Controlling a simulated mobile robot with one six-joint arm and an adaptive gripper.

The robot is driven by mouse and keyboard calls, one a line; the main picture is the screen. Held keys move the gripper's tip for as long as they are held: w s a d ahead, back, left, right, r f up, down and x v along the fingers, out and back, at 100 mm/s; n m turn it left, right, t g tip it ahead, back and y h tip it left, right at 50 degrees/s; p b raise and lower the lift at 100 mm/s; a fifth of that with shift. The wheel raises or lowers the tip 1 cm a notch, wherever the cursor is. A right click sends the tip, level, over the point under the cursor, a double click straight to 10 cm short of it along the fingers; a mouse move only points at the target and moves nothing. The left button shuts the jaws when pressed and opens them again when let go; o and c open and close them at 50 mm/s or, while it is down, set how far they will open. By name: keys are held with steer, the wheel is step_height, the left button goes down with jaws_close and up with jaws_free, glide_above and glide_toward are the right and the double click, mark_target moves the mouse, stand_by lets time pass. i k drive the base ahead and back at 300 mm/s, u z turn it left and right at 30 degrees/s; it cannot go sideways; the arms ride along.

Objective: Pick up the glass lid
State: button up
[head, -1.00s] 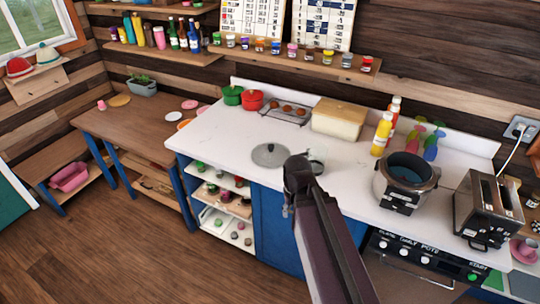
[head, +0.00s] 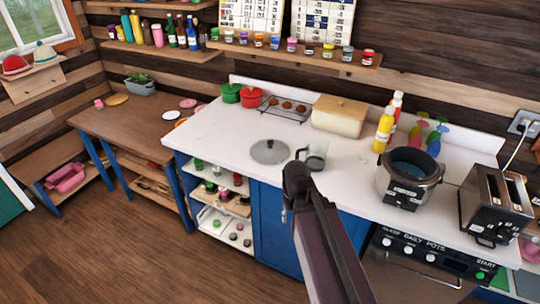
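The glass lid (head: 270,151) is a grey, round disc with a small knob on top. It lies flat on the white counter, left of the middle of the head view. My arm reaches up from the bottom of the picture and ends near the counter's front edge, to the right of and nearer than the lid. My gripper (head: 296,172) appears dark and small at the arm's end, apart from the lid in the picture. Its fingers are not clear enough to tell whether they are open or shut.
A glass jug (head: 316,157) stands just right of the lid, close behind my gripper. A slow cooker (head: 408,178) and a toaster (head: 494,205) stand to the right. Red (head: 251,97) and green (head: 231,93) pots, a rack (head: 285,109) and a bread box (head: 339,117) line the back.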

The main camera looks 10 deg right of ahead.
mark_target(269, 151)
steer(key=u, duration=1.65)
steer(key=i, duration=1.1)
steer(key=z, duration=0.85)
